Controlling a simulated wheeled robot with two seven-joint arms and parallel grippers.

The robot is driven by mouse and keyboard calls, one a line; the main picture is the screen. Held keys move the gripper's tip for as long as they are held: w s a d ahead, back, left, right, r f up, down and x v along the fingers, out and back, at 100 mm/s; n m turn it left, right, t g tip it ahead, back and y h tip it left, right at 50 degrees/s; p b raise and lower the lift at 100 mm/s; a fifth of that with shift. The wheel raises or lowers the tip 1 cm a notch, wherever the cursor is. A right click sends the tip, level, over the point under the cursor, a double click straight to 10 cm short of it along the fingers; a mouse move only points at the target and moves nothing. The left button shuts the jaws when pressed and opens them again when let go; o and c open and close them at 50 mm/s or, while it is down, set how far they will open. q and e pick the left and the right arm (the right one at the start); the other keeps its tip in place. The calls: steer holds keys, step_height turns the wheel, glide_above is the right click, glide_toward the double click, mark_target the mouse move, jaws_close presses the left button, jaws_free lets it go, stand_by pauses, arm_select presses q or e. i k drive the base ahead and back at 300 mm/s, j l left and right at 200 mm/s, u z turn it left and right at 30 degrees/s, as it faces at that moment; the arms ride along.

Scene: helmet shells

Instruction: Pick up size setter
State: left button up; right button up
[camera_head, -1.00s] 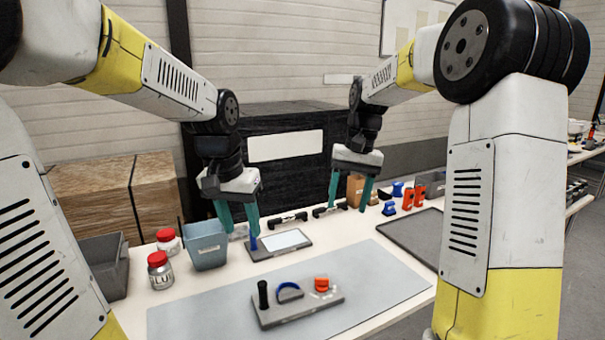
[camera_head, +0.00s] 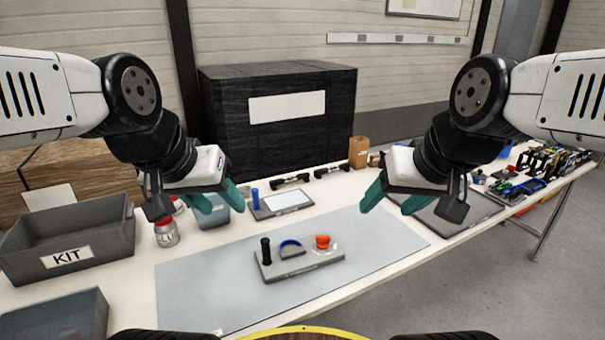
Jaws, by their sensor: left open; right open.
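A grey fixture block (camera_head: 300,262) lies on the pale grey mat. My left gripper (camera_head: 220,203) is open and empty, above and left of the block, in front of a blue-grey bin. My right gripper (camera_head: 388,205) is open and empty, above and right of the block, over the mat's right side. Neither gripper touches the fixture.
A grey KIT bin (camera_head: 65,232) and another bin (camera_head: 62,318) stand at the left. A red-lidded jar (camera_head: 166,232) and a blue-grey bin (camera_head: 212,218) are near the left gripper. A flat tray (camera_head: 285,203) lies behind the mat. The mat (camera_head: 205,285) is clear around the block.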

mark_target(291, 258)
steer(key=i+l+u, duration=0.1)
steer(key=l+u, duration=0.65)
steer(key=u, duration=0.15)
